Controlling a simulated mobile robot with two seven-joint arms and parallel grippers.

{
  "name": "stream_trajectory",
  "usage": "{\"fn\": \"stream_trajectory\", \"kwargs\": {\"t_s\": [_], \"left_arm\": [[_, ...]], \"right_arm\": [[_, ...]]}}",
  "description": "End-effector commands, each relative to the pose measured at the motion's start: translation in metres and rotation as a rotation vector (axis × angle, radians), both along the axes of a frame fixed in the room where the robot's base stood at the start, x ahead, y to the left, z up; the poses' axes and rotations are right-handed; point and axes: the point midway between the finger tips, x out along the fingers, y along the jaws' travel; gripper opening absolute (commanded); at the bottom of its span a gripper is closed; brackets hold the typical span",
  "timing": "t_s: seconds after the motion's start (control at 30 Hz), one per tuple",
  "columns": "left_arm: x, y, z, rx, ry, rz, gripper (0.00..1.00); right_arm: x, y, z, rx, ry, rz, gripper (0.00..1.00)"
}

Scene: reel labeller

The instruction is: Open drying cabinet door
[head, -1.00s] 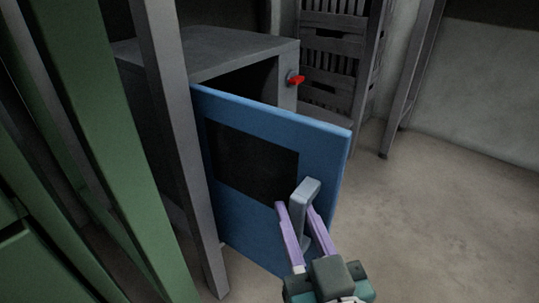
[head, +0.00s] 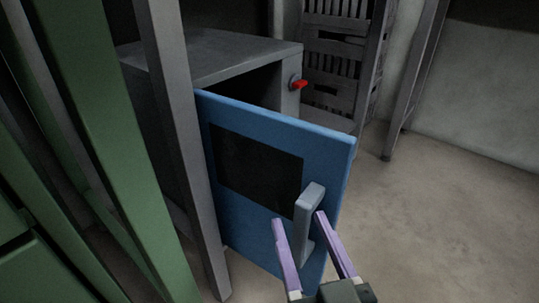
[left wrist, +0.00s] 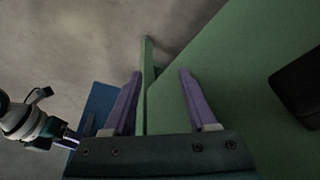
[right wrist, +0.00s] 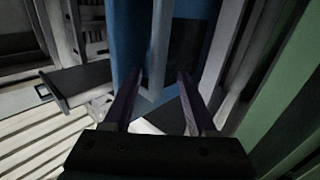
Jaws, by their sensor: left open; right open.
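The drying cabinet (head: 225,52) is a grey box in the head view. Its blue door (head: 255,120), with a dark window (head: 255,170), stands swung out, and the dark interior shows behind it. A grey bar handle (head: 308,215) is on the door's outer face near its free edge. My right gripper (head: 299,218) is open, its purple fingers apart at the lower part of the handle; I cannot tell whether they touch it. The handle also shows in the right wrist view (right wrist: 160,50), ahead of the open fingers. My left gripper (left wrist: 158,75) is open and empty, near a green surface.
A red latch (head: 299,84) sits on the cabinet's front frame. A grey post (head: 180,130) and green frame parts (head: 100,130) stand at the left. A slatted rack (head: 335,60) is behind the cabinet. The floor (head: 440,220) at the right is clear.

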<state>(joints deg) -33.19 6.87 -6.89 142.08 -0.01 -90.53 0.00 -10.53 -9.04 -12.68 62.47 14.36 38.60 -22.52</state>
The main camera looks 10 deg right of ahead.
Motion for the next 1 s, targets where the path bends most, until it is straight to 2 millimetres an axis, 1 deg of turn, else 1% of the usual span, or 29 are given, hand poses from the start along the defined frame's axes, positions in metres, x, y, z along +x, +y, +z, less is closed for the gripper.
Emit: {"fn": "stream_trajectory", "kwargs": {"t_s": [0.03, 0.2, 0.3, 0.4, 0.53, 1.0], "left_arm": [[0.000, 0.000, 0.008, 0.000, 0.000, 0.000, 0.57], [0.000, 0.000, 0.018, 0.000, 0.000, 0.000, 0.57], [0.000, 0.000, 0.022, 0.000, 0.000, 0.000, 0.57], [0.000, 0.000, 0.023, 0.000, 0.000, 0.000, 0.57], [0.000, 0.000, 0.024, 0.000, 0.000, 0.000, 0.57], [0.000, 0.000, 0.023, 0.000, 0.000, 0.000, 0.57]], "right_arm": [[-0.012, 0.000, 0.003, -0.001, 0.006, 0.001, 0.57], [-0.047, -0.001, 0.002, 0.000, 0.007, 0.002, 0.57], [-0.064, -0.002, 0.001, 0.000, 0.006, 0.002, 0.57], [-0.074, -0.002, 0.001, 0.001, 0.004, 0.001, 0.57], [-0.080, -0.003, 0.000, 0.001, 0.003, 0.001, 0.57], [-0.080, -0.003, 0.000, 0.001, 0.002, 0.001, 0.57]]}}
